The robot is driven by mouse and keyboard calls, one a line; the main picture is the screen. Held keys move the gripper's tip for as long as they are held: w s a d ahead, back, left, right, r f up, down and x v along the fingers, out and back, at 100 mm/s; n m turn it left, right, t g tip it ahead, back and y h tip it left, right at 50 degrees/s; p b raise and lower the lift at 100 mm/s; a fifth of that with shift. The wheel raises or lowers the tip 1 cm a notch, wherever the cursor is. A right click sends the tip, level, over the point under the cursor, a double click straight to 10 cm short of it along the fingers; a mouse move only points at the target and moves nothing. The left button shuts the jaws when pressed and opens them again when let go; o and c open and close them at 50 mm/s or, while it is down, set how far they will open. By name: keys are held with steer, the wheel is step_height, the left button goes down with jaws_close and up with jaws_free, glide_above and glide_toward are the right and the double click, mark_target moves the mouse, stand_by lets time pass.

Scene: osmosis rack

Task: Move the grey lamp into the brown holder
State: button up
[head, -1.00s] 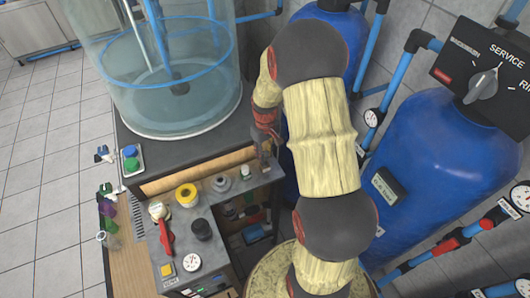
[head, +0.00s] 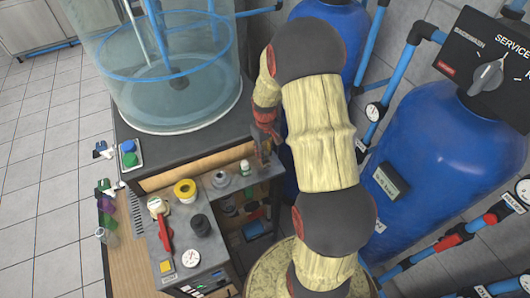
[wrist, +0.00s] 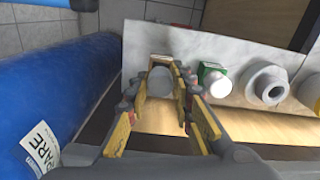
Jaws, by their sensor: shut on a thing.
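My gripper (wrist: 161,92) has its yellow-padded fingers shut on the grey lamp (wrist: 160,82), which shows as a pale grey rounded end between them in the wrist view. A small brown edge, perhaps the brown holder (wrist: 160,61), shows just beyond the lamp. The wrist view does not settle whether the lamp is inside it or above it. In the head view my gripper (head: 264,147) is over the right end of the grey shelf, and the lamp and holder are hard to make out there.
A white bottle with a green label (wrist: 213,79) stands close right of my gripper. A grey ringed fitting (wrist: 267,85) is beyond it. Blue tanks (head: 440,165) stand to the right. A yellow-ringed part (head: 185,190) and a dark cap (head: 200,225) stand on the grey top.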

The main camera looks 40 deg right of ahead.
steer(key=shift+f+b, duration=0.45)
steer(key=shift+f, duration=0.4)
steer(key=o, duration=0.8)
steer(key=o, duration=0.5)
steer(key=shift+o, duration=0.2)
steer(key=shift+r+p, duration=2.55)
steer(key=shift+r, duration=1.45)
